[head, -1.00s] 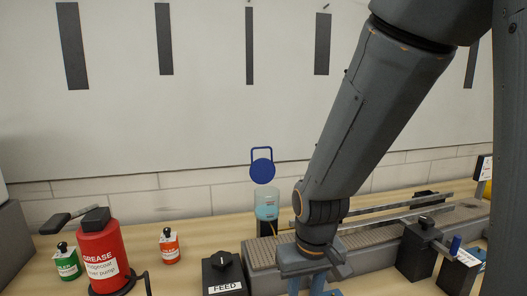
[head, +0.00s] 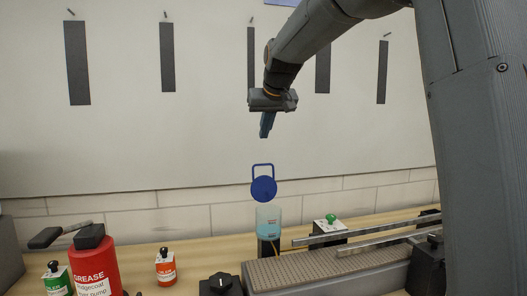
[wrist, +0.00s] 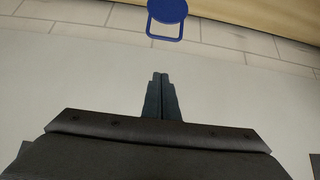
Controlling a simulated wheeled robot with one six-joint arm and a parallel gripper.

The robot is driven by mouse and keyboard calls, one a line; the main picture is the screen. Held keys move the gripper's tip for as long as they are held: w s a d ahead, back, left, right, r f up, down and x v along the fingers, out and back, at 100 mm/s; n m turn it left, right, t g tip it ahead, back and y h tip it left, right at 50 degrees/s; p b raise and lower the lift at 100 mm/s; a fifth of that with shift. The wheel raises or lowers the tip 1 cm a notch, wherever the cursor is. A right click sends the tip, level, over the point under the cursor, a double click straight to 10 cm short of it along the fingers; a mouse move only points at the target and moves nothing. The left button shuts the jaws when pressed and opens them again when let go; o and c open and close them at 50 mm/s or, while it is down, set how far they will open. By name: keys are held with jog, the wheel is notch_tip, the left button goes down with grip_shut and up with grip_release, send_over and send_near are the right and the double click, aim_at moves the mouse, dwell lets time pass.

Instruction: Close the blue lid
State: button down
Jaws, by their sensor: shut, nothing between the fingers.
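The blue lid (head: 263,189) stands open and upright above a clear jar (head: 268,222) with light blue contents, its handle loop pointing up. In the wrist view the lid (wrist: 167,11) shows at the top edge, with its loop toward my fingers. My gripper (head: 266,133) is shut and empty, pointing down in front of the wall, higher in the picture than the lid and apart from it. In the wrist view my gripper (wrist: 160,78) has its fingertips together. The lid's hinge is too small to make out.
A conveyor (head: 320,270) with metal rails (head: 372,240) lies right of the jar. A box with a green knob (head: 330,223) stands behind it. A red grease pump (head: 95,268), an orange bottle (head: 166,268) and a green bottle (head: 56,281) stand at left. The air around the lid is clear.

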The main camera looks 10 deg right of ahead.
aim_at(263, 165)
jog(key=p+x, duration=0.3)
jog(key=x, duration=0.7)
jog(key=shift+s+d+f+p, duration=0.1)
jog(key=shift+s+f+p, duration=0.15)
jog(key=shift+s, duration=0.45)
jog(key=shift+s+a+f+p, duration=0.1)
jog(key=shift+s+f+p, duration=0.15)
jog(key=shift+s, duration=0.4)
jog(key=shift+s+d+f+p, duration=0.1)
jog(key=shift+s+f+p, duration=0.15)
jog(key=shift+s, duration=0.45)
